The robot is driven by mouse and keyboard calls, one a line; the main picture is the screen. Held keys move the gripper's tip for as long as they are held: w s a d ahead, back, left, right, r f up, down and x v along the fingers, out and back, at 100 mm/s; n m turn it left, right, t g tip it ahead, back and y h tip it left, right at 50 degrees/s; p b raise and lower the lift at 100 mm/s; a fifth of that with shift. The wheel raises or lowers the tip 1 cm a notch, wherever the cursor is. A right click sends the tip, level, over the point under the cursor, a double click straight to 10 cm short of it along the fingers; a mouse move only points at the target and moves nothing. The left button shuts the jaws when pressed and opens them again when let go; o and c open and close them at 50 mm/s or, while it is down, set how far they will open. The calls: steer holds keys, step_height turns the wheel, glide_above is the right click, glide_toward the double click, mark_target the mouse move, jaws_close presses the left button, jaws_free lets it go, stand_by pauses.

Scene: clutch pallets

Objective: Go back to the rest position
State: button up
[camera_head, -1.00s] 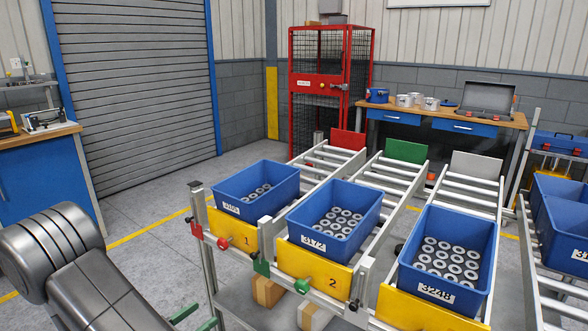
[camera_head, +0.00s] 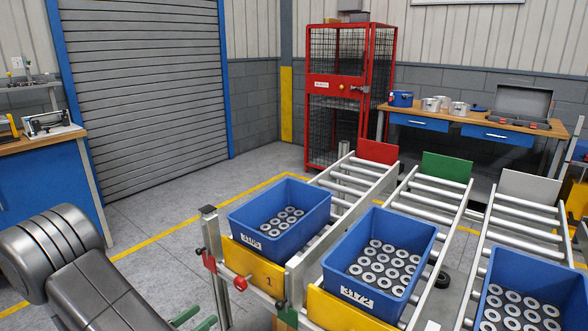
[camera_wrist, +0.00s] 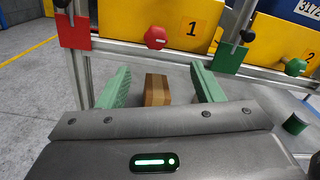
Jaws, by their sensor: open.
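My gripper (camera_wrist: 158,88) shows in the wrist view with its two green fingers spread apart and nothing between them. Beyond the fingers, a brown block (camera_wrist: 157,89) lies low under the rack, apart from them. In the head view my grey arm fills the lower left, and only the green finger tips (camera_head: 195,320) show at the bottom edge. The gripper is in front of the rack, near the yellow plate marked 1 (camera_head: 252,265).
Blue bins (camera_head: 330,205) and (camera_head: 430,240) of metal rings stand on roller lanes. Red knob (camera_wrist: 156,37) and green plate (camera_wrist: 227,57) are close to my gripper. A red mesh cage (camera_head: 312,120) and workbench (camera_head: 400,110) stand behind. The floor at left (camera_head: 150,215) is clear.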

mark_target(237, 286)
steer(key=x, duration=1.3)
steer(key=shift+w, duration=0.4)
steer(key=shift+w+d+f+b, duration=0.1)
steer(key=shift+w+f+b, duration=0.2)
steer(key=shift+b, duration=0.4)
steer(key=shift+m+b, duration=0.5)
steer(key=m+b, duration=0.5)
steer(key=shift+b, duration=0.4)
steer(key=shift+r+m+b, duration=0.25)
steer(key=shift+m+b, duration=0.45)
steer(key=shift+b, duration=0.1)
steer(key=shift+s, duration=0.1)
